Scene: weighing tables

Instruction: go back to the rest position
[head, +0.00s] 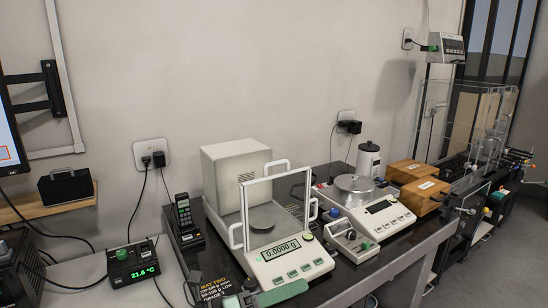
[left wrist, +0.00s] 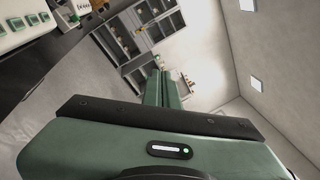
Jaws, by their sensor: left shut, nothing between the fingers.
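My left gripper (head: 284,293) shows as a green shape at the bottom edge of the head view, just in front of the analytical balance (head: 290,262). Its two green fingers also show in the left wrist view (left wrist: 162,90), shut together with nothing between them. In the left wrist view the gripper is tilted against the room, with floor, cabinets and walls beyond the fingers. Part of the balance's front panel shows at the upper left there. My right gripper is in neither view.
The dark table (head: 345,262) carries a handset (head: 183,212), a second balance (head: 368,205) and wooden boxes (head: 424,194). A green-digit thermometer (head: 132,264) stands at the left. A wall display (head: 446,46) hangs at the upper right. Open floor (head: 490,255) lies at the right.

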